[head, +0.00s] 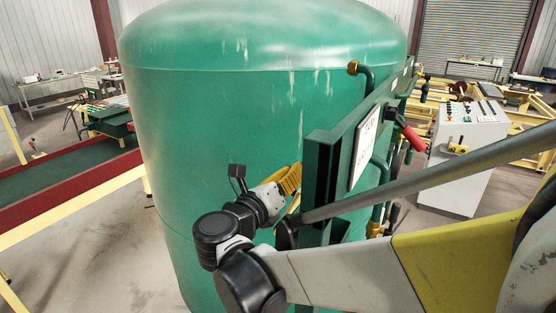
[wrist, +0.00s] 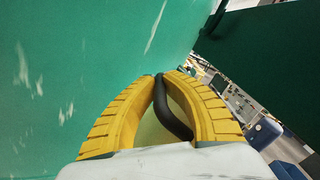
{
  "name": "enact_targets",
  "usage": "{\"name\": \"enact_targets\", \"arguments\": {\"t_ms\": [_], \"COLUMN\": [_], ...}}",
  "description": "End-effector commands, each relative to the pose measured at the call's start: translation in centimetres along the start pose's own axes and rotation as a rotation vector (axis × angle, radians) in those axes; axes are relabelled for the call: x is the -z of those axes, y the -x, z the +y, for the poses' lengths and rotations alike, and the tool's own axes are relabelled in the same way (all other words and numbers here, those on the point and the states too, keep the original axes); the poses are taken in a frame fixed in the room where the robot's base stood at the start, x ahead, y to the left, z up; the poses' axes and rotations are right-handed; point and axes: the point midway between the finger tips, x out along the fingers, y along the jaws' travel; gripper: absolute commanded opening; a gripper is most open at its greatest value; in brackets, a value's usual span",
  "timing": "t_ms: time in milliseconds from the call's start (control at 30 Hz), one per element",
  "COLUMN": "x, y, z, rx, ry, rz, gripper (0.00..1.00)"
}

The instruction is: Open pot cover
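The pot is a large green tank (head: 220,130) with scuffed paint and a domed top (head: 270,40). No open gap shows on its visible side. My gripper, with yellow ribbed fingers (head: 289,180), is in front of the tank wall, just left of a dark green upright panel (head: 320,170). In the wrist view my gripper (wrist: 160,78) has its fingertips close together with a curved black handle (wrist: 176,120) between them. They appear closed on it. The far end of the handle is hidden, and the handle cannot be made out in the head view.
Beside the tank are a red-gripped lever (head: 408,132), pipes with a brass fitting (head: 353,67) and a white plate (head: 364,147). A grey control console (head: 468,150) stands at right. A red-edged green conveyor (head: 65,185) lies at left. Bare floor (head: 95,250) shows at lower left.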

Motion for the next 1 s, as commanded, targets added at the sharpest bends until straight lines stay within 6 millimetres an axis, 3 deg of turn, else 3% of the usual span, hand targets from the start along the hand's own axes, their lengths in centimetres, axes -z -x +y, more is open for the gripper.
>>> {"name": "enact_targets", "arguments": {"t_ms": [167,367,500,867,967,1000], "x": [-0.1,-1.2,-1.9,-2.5,-2.5,-2.5], "y": [0.0,0.0,0.0,0.0,0.0,0.0], "z": [0.3,3.2,4.9,5.3,5.3,5.3], "rx": [-0.001,-0.001,0.000,-0.002,-0.002,-0.002], "ry": [0.018,0.217,0.222,0.219,0.219,0.219], "rz": [-0.001,-0.004,-0.003,-0.003,-0.003,-0.002], "gripper": [0.00,0.00,0.00,0.00,0.30,0.35]}}
